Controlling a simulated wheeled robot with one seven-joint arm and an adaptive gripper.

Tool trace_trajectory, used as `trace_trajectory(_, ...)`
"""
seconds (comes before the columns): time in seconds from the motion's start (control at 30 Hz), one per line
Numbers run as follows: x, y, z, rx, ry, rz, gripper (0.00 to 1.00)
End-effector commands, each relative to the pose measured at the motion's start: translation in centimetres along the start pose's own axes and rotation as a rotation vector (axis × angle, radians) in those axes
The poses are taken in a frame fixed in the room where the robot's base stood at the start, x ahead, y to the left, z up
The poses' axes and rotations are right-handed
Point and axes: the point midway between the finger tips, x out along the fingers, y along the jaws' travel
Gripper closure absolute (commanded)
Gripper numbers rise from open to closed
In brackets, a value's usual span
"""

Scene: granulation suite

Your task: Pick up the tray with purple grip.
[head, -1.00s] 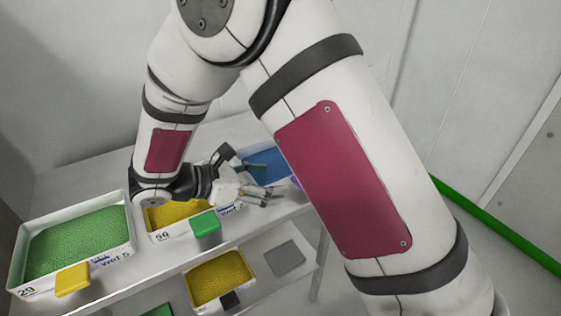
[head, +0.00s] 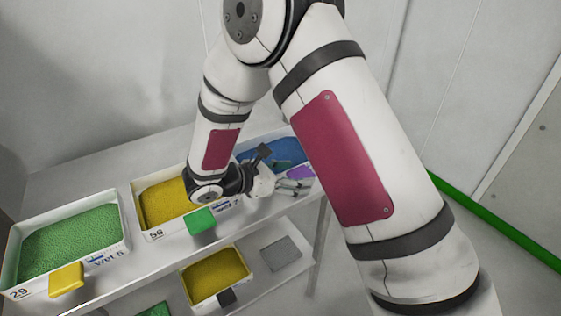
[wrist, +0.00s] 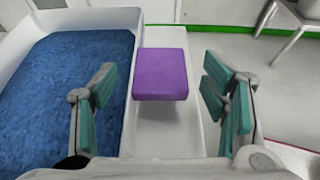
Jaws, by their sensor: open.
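The tray with purple grip is a white tray (wrist: 125,22) filled with blue granules (wrist: 62,90), at the right end of the upper shelf. Its purple grip (wrist: 161,74) is a block standing out from the tray's side, and it also shows in the head view (head: 300,172). My gripper (wrist: 158,105) is open, with teal pads to the left and right of the purple grip in the wrist view. The left finger overlaps the blue granules in that picture. In the head view my gripper (head: 290,187) hides part of this tray.
On the upper shelf (head: 108,188) stand a tray of green granules (head: 72,243) with a yellow grip (head: 66,279) and a tray of yellow granules (head: 163,204) with a green grip (head: 201,222). Another yellow-filled tray (head: 214,276) is on the lower shelf.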

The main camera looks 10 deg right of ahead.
Motion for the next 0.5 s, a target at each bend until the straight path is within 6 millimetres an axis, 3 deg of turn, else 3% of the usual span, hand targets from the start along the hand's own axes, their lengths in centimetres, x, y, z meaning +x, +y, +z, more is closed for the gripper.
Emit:
trace_trajectory(0.2, 2.4, 0.1, 0.1, 0.001, -0.001, 0.000, 0.32)
trace_trajectory(0.47, 2.6, 0.1, 0.1, 0.001, -0.001, 0.001, 0.32)
trace_trajectory(0.5, 2.6, 0.1, 0.1, 0.001, -0.001, 0.001, 0.42)
